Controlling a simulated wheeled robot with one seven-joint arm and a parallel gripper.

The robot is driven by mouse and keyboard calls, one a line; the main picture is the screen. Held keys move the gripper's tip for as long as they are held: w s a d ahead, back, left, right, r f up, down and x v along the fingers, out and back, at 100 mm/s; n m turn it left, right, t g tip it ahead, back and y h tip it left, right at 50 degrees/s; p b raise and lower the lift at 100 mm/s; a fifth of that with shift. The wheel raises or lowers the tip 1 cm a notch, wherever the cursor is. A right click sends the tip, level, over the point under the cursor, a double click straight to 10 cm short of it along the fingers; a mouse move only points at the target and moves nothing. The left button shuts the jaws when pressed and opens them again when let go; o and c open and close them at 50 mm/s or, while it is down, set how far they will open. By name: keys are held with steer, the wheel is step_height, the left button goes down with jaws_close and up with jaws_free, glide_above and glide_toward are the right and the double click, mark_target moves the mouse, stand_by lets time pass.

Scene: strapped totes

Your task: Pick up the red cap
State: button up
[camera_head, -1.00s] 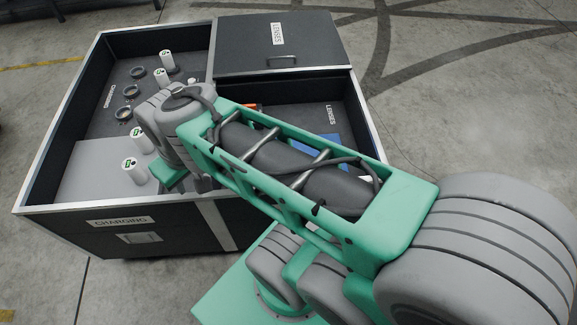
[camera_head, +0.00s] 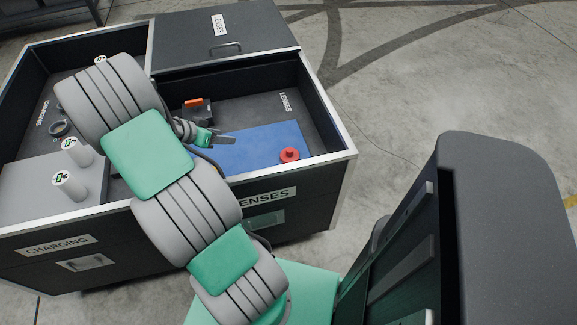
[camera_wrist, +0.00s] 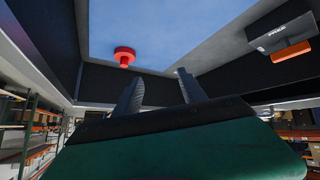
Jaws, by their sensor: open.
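The red cap (camera_head: 290,155) lies on a blue mat (camera_head: 262,140) in the LENSES compartment, close to its near wall. My gripper (camera_head: 228,140) is over the left part of the mat, to the left of the cap and apart from it. In the wrist view the cap (camera_wrist: 124,56) shows beyond the fingers and to their left. My gripper (camera_wrist: 160,85) is open there, with nothing between its two fingers.
A dark device with an orange part (camera_head: 194,103) lies behind my gripper. The LENSES compartment has raised walls (camera_head: 335,130). The CHARGING side at left holds white cylinders (camera_head: 70,185) and a dark ring (camera_head: 60,128). A closed lid (camera_head: 222,40) covers the back section.

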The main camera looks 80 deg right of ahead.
steer(key=s+d+f+m+g+b, duration=0.25)
steer(key=s+d+f, duration=0.25)
steer(key=s+f, duration=0.25)
steer(key=m+g+h, duration=0.2)
steer(key=m+g, duration=0.1)
glide_toward(296, 152)
steer(key=shift+s+d+r+b, duration=0.2)
steer(key=shift+d+r+b, duration=0.05)
steer(key=shift+d, duration=0.35)
steer(key=shift+s+d+r+b, duration=0.2)
steer(key=shift+d, duration=0.45)
steer(key=x, duration=0.5)
steer(key=a+x, duration=0.1)
steer(key=x, duration=0.1)
steer(key=shift+s+d+f, duration=0.25)
steer(key=shift+s+d, duration=0.05)
steer(key=shift+s, duration=0.35)
jaws_close()
